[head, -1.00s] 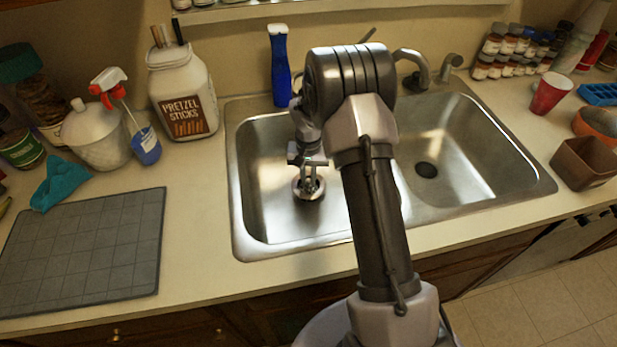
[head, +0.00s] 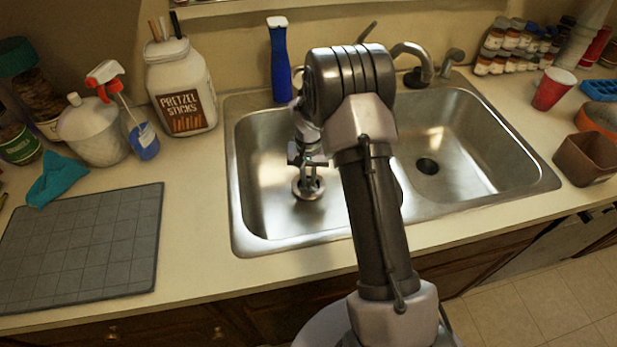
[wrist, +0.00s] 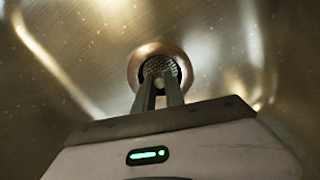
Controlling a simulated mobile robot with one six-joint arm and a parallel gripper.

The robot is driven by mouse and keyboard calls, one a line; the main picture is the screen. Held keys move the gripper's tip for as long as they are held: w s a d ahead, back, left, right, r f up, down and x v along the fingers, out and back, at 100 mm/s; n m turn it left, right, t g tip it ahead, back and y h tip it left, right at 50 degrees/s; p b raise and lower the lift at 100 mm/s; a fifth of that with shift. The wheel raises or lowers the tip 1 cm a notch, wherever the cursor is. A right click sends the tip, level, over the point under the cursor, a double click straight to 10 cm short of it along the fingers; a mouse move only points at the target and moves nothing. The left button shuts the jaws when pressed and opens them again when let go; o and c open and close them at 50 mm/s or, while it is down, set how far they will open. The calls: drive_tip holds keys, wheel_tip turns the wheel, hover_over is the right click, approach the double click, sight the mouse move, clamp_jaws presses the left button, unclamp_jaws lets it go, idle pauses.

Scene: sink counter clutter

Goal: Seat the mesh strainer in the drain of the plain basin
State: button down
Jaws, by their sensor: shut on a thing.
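My gripper (head: 308,182) points down into the left basin (head: 262,215) of the double sink, close above its floor. Its fingers (wrist: 161,88) are shut on the mesh strainer (wrist: 158,66), whose grey mesh shows at the fingertips in the wrist view. A shiny round metal rim (wrist: 146,57) surrounds the mesh, with dark gaps between them. The strainer is at the left basin's drain; I cannot tell whether it sits flush or slightly above. The fingers hide part of it. The right basin's drain (head: 427,166) is a dark, open hole.
A faucet (head: 415,62) stands behind the sink. A blue bottle (head: 280,62) and a pretzel jar (head: 181,88) stand behind and left. A grey mat (head: 82,250) lies left. A red cup (head: 553,89) and brown container (head: 585,160) stand right. The right basin is empty.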

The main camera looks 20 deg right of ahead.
drive_tip(key=shift+f+b, duration=0.35)
drive_tip(key=shift+f, duration=0.25)
drive_tip(key=c, duration=1.3)
unclamp_jaws()
drive_tip(key=shift+r, duration=0.1)
wheel_tip(320, 180, up, 17)
drive_tip(key=p, duration=0.6)
drive_tip(key=shift+r, duration=0.2)
